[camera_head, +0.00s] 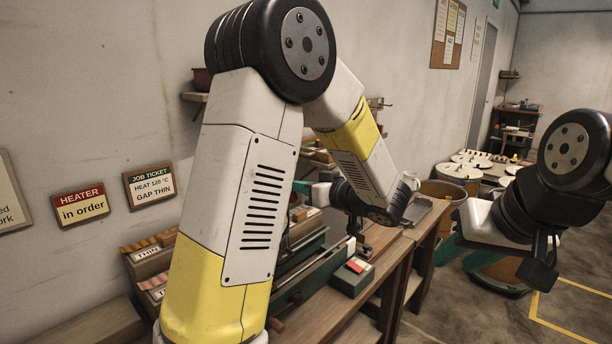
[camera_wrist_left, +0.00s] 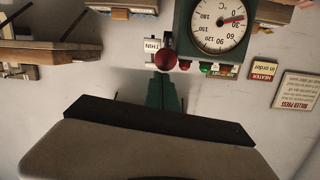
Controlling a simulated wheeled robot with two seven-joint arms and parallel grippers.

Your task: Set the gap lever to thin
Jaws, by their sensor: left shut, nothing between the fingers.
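In the left wrist view, which is upside down, the lever's red ball knob (camera_wrist_left: 165,60) shows beside a white THIN label (camera_wrist_left: 152,45). My left gripper (camera_wrist_left: 165,78) is shut and empty. Its green fingertips appear right by the knob; I cannot tell whether they touch it. In the head view my left gripper (camera_head: 302,187) is beyond my forearm, over the bench, and partly hidden; the lever is hidden there. My right gripper (camera_head: 462,256) hangs at the right, away from the bench, its teal fingers seemingly apart. The job ticket (camera_head: 150,186) reads heat 120 °C, gap thin.
A round temperature dial (camera_wrist_left: 222,25) is next to the knob, with a red lamp (camera_wrist_left: 185,65) and a green lamp (camera_wrist_left: 206,68) near it. The workbench (camera_head: 395,270) holds machinery and labelled bins (camera_head: 146,254). Barrels (camera_head: 458,172) stand at the right. Floor there is partly free.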

